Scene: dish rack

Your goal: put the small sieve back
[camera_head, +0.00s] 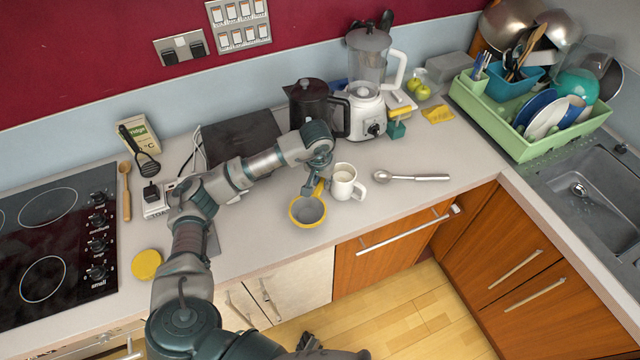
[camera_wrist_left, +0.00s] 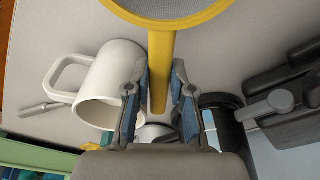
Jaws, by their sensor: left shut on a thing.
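My left gripper (camera_head: 312,189) is shut on the yellow handle of the small sieve. The sieve (camera_head: 308,211) has a round yellow rim and grey mesh, and appears near the counter's front edge, left of the white mug. I cannot tell whether it touches the counter. In the left wrist view the sieve's handle (camera_wrist_left: 160,75) runs between the two fingers of my left gripper (camera_wrist_left: 158,92), with the rim at the top of the picture. My right gripper is not clearly visible.
A spoon (camera_head: 412,177) lies further right. Behind are a dark coffee pot (camera_head: 309,108) and a blender (camera_head: 368,75). A green dish rack (camera_head: 525,145) stands at the right. The stove (camera_head: 50,250) is at left.

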